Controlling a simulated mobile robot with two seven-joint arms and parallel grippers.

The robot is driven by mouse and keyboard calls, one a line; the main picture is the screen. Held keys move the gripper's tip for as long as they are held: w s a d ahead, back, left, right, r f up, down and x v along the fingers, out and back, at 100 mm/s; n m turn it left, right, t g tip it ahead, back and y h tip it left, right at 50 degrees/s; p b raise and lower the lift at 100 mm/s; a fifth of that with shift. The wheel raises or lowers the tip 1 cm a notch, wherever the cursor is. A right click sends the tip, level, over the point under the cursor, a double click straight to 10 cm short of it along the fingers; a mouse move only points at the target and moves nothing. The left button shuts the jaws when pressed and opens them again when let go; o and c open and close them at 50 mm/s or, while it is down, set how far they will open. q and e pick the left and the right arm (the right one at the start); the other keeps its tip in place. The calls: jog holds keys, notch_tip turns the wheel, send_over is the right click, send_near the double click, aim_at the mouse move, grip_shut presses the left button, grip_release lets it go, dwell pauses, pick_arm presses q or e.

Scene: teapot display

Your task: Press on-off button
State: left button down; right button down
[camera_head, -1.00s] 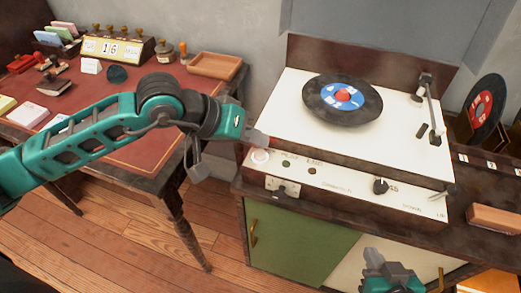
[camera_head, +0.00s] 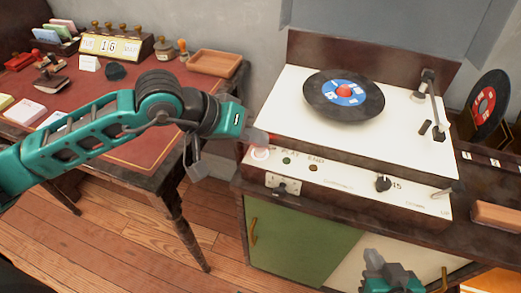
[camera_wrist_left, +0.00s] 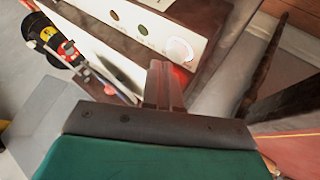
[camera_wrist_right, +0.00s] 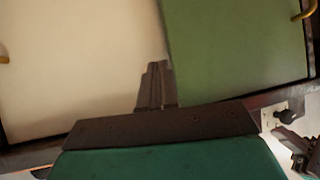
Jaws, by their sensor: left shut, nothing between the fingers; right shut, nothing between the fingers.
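A record player (camera_head: 330,163) with a cream top and front panel stands on a cabinet. A round whitish button (camera_head: 260,153) sits at the left end of its front panel, with a reddish glow around it. The button also shows in the left wrist view (camera_wrist_left: 179,50), just beyond and right of the fingertips. My left gripper (camera_head: 260,137) is shut and empty, its tip right by the button; I cannot tell if they touch. My right gripper (camera_head: 384,260) is shut and empty, low in front of the cabinet doors; it also shows in the right wrist view (camera_wrist_right: 157,75).
A black record (camera_head: 343,95) with a blue label lies on the player, and the tonearm (camera_head: 431,105) is at its right. A desk (camera_head: 140,140) with stamps and a tray (camera_head: 214,63) stands at left. The cabinet has a green door (camera_head: 300,235).

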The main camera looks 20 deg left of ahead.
aim_at(255, 151)
pick_arm(q)
jog(key=shift+f+b, duration=0.5)
jog(key=shift+b, duration=0.05)
dwell(0.8)
jog(key=shift+r, duration=0.85)
notch_tip(255, 151, up, 6)
jog(key=shift+p, duration=1.25)
